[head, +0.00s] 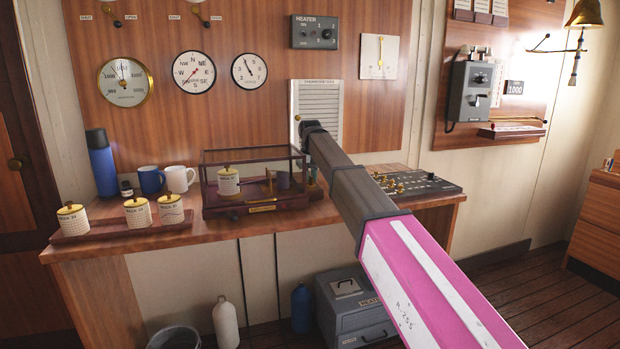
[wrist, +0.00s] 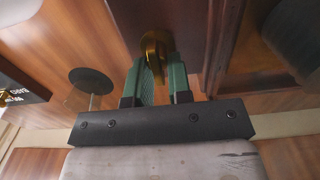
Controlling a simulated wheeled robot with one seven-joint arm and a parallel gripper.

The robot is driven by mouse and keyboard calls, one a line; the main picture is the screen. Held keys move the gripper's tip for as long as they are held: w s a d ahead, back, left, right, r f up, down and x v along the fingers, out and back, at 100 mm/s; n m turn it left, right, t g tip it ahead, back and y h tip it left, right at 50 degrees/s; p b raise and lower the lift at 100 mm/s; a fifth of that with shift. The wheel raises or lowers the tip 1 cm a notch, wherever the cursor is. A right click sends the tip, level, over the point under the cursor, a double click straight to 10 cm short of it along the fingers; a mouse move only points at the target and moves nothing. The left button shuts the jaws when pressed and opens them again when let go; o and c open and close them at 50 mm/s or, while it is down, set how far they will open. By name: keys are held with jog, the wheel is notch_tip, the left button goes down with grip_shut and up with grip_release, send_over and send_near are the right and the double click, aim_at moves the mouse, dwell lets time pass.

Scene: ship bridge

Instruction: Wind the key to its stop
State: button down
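A brass key (wrist: 156,48) sits at dark reddish wood in the wrist view. My gripper (wrist: 160,72) has its green finger pads on either side of the key, close against it. The gripper looks shut on the key, though the pads hide part of it. In the head view, a glazed wooden case (head: 255,208) with a drum (head: 228,181) inside stands on the wooden counter. My arm reaches to the right end of this case and hides the key and most of the gripper there.
Several labelled canisters (head: 138,212) stand on a tray left of the case. Behind them are a blue flask (head: 102,163), a blue mug (head: 151,181) and a white mug (head: 180,179). A switch panel (head: 418,183) lies right of the arm. A louvred thermometer box (head: 318,103) hangs behind.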

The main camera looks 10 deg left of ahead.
jog(key=shift+d+m, duration=0.1)
jog(key=shift+m, duration=0.6)
jog(key=c, duration=1.1)
grip_release()
notch_tip(320, 180, up, 11)
jog(key=shift+f, duration=0.1)
jog(key=shift+o, duration=0.2)
